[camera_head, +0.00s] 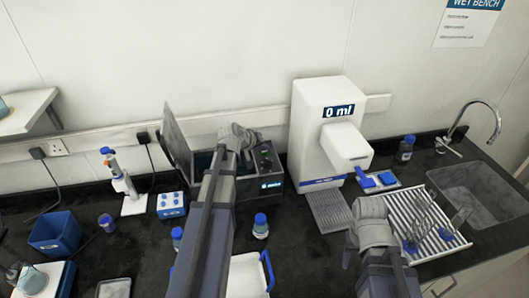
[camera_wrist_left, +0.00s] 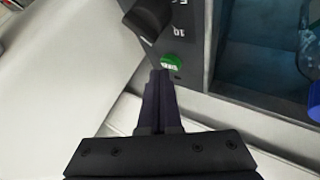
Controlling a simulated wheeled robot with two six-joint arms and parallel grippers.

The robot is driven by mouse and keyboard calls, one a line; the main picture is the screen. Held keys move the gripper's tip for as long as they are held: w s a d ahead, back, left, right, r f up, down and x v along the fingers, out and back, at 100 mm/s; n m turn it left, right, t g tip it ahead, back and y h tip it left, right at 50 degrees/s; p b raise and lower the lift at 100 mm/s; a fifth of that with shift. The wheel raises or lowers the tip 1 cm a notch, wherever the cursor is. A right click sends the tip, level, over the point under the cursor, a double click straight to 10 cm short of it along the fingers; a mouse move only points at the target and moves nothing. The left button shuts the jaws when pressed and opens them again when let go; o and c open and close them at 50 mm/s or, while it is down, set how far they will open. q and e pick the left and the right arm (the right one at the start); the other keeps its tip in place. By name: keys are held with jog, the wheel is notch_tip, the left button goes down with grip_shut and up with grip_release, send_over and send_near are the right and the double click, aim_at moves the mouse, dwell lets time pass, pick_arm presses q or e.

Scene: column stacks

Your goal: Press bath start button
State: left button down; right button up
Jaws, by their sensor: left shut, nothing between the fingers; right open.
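The bath (camera_head: 273,192) is a dark grey box on the bench with its lid (camera_head: 177,138) raised. In the left wrist view its control panel (camera_wrist_left: 188,42) carries a round green start button (camera_wrist_left: 171,62). My left gripper (camera_head: 246,137) is over the bath's panel side, shut and empty. In the left wrist view its closed fingertips (camera_wrist_left: 160,75) are right at the button's lower left edge; I cannot tell whether they touch it. The arm hides part of the bath in the head view. My right gripper (camera_head: 370,210) is open, near the drying rack.
A black knob (camera_wrist_left: 148,18) sits close to the button. A white dispenser (camera_head: 325,125) reading 0 ml stands right of the bath. A ribbed white rack (camera_head: 425,215) and a sink (camera_head: 480,195) lie farther right. A blue-capped bottle (camera_head: 261,226) stands in front of the bath.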

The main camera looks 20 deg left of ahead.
aim_at(263, 153)
pick_arm(q)
jog(key=shift+f+b, duration=0.35)
jog(key=shift+f, duration=0.05)
jog(key=shift+r, duration=0.15)
dwell(0.5)
jog(key=shift+r+p, duration=0.7)
jog(key=shift+p, duration=0.15)
notch_tip(263, 153, up, 5)
jog(key=p, duration=0.5)
jog(key=shift+r, duration=0.1)
dwell(0.3)
